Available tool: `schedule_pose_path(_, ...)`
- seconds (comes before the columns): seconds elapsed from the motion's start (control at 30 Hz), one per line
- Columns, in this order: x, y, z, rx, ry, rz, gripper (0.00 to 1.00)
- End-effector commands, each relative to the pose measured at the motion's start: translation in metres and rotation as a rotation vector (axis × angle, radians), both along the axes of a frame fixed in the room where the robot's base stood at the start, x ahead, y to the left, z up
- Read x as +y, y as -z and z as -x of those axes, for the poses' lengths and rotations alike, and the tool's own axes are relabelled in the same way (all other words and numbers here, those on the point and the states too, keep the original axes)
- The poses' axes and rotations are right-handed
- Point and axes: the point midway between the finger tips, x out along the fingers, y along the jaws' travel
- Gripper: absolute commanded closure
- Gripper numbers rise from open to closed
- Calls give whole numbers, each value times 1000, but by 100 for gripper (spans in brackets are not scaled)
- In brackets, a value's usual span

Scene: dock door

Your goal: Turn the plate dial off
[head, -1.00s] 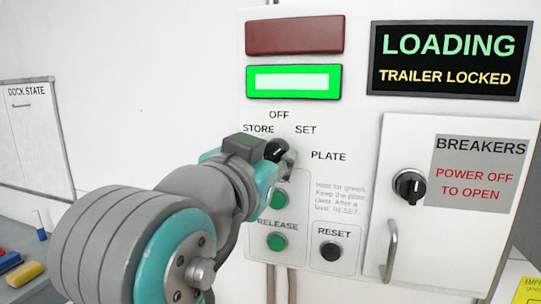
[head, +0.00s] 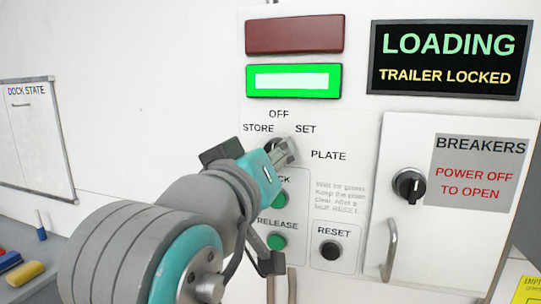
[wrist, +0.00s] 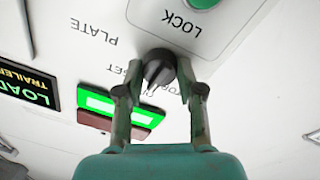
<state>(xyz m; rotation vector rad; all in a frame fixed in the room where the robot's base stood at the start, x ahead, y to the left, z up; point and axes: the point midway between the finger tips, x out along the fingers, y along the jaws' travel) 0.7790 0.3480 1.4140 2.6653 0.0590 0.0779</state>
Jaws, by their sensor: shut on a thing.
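The plate dial, a small black knob (head: 269,145), is mostly hidden behind my gripper in the head view, under the OFF, STORE and SET labels and left of PLATE. In the wrist view the dial (wrist: 158,68) sits between my two fingers, its tapered end towards the bottom of the picture. I cannot tell exactly which label it points at. My gripper (head: 283,152) is at the panel, shut on the dial; its fingers (wrist: 158,62) also show on both sides of the knob in the wrist view.
Just below the dial are the partly hidden green LOCK button (wrist: 201,3), the green RELEASE button (head: 277,242) and the black RESET button (head: 330,250). A breaker door with a knob (head: 409,186) and handle (head: 390,248) is at right. The green light (head: 293,81) is lit; the display (head: 450,60) reads LOADING, TRAILER LOCKED.

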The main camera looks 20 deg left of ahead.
Motion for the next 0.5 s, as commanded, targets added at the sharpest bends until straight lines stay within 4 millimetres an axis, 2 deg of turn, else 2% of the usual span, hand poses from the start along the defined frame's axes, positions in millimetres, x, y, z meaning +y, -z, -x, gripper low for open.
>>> schedule_pose_path(0.5, 0, 0, 0, -11, -1, 114, 97)
